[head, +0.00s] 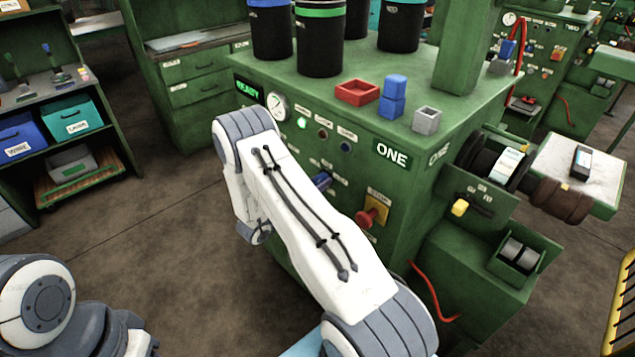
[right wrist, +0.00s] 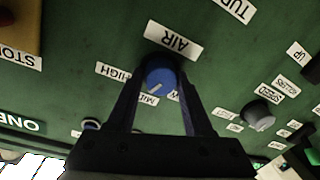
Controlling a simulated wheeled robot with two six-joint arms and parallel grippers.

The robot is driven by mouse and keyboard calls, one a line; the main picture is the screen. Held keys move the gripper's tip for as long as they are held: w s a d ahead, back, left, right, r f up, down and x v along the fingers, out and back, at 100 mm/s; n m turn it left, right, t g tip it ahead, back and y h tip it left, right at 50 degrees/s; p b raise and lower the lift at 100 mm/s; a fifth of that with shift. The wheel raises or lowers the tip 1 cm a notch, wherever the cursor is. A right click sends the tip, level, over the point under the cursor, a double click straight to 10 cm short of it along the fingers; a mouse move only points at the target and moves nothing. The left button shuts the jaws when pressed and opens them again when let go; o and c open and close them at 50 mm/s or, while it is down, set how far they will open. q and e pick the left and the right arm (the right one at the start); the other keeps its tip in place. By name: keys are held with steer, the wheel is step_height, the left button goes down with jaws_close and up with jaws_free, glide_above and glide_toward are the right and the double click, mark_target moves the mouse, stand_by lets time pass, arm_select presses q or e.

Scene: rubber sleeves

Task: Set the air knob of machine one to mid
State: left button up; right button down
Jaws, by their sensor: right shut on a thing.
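Machine one (head: 385,185) is the green cabinet marked ONE in the head view. In the right wrist view, the blue air knob (right wrist: 160,78) sits under the AIR label (right wrist: 174,40). My right gripper (right wrist: 157,88) is shut on the knob, with one dark finger on each side. The knob's white mark points to the lower left, towards the MID label (right wrist: 147,99). The HIGH label (right wrist: 113,72) is to the left; the label on the right is partly hidden by a finger. My left gripper is out of the head view; only part of that arm shows.
A red stop knob on a yellow plate (head: 376,208) is to the right of my right arm. A grey speed knob (right wrist: 257,115) is right of the air knob.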

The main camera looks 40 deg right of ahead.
steer(key=shift+w+n+p, duration=0.1)
steer(key=shift+n+p, duration=0.45)
steer(key=shift+n, duration=1.65)
steer(key=shift+c, duration=1.5)
jaws_free()
steer(key=s+a+b, duration=0.1)
steer(key=a+b, duration=0.1)
steer(key=a, duration=0.8)
steer(key=shift+s+a+r, duration=0.2)
steer(key=shift+s+r, duration=0.05)
steer(key=shift+r, duration=0.1)
steer(key=shift+w, duration=0.1)
